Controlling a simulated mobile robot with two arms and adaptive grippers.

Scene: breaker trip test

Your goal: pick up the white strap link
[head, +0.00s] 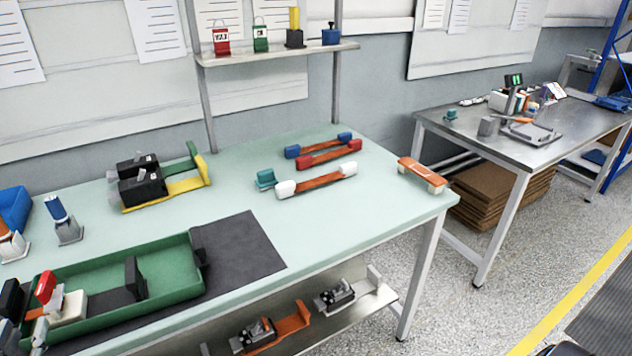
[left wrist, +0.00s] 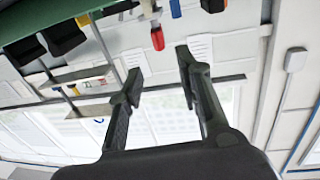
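The white strap link (head: 316,182), a copper-orange strap with a white block at each end, lies on the pale green bench top toward its right half. Nothing covers it in the head view. My left gripper (head: 12,316) shows only in part as dark pieces at the lower left edge, far from the link. In the left wrist view my left gripper (left wrist: 158,65) is open, with its two dark fingers apart and nothing between them. The link cannot be made out in the left wrist view. My right gripper is not in view.
Red (head: 330,154) and blue (head: 318,145) strap links lie just behind the white one. A teal block (head: 265,179) stands close to its left end. An orange-topped piece (head: 422,175) sits near the bench's right edge. A green tray (head: 180,265) and dark mat (head: 240,244) lie front left.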

